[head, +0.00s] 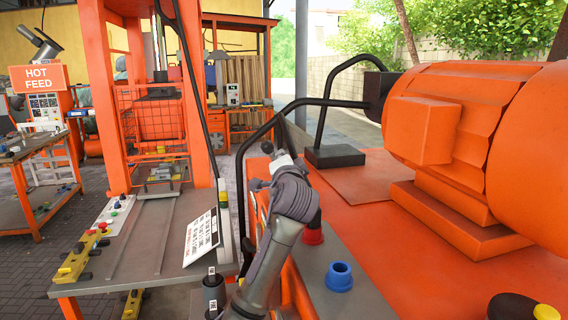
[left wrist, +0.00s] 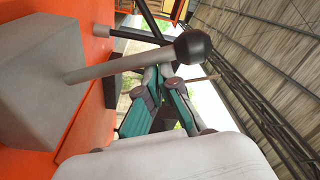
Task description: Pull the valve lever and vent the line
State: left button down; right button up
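A lever with a black ball knob (left wrist: 195,47) and a pale grey rod (left wrist: 115,69) sticks out of a grey box (left wrist: 40,85) in the left wrist view. My left gripper (left wrist: 160,72) has its fingertips close together beside the rod. The rod crosses in front of or between the tips, and I cannot tell which or whether they touch. In the head view my left gripper (head: 277,158) is small, past my grey wrist (head: 295,192), near the orange machine's left edge. My wrist hides the lever's base there. My right gripper is not in view.
The orange machine deck (head: 450,285) carries a large motor (head: 450,130), a blue ring (head: 340,276) and a red ring (head: 313,236). Black tube rails (head: 243,165) bend close by my wrist. A grey bench with a white text panel (head: 202,237) stands left.

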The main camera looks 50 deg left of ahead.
pick_arm(q)
jog(key=r+v, duration=0.1)
jog(key=v, duration=1)
jog(key=shift+s+d+f, duration=0.3)
jog(key=shift+f, duration=0.2)
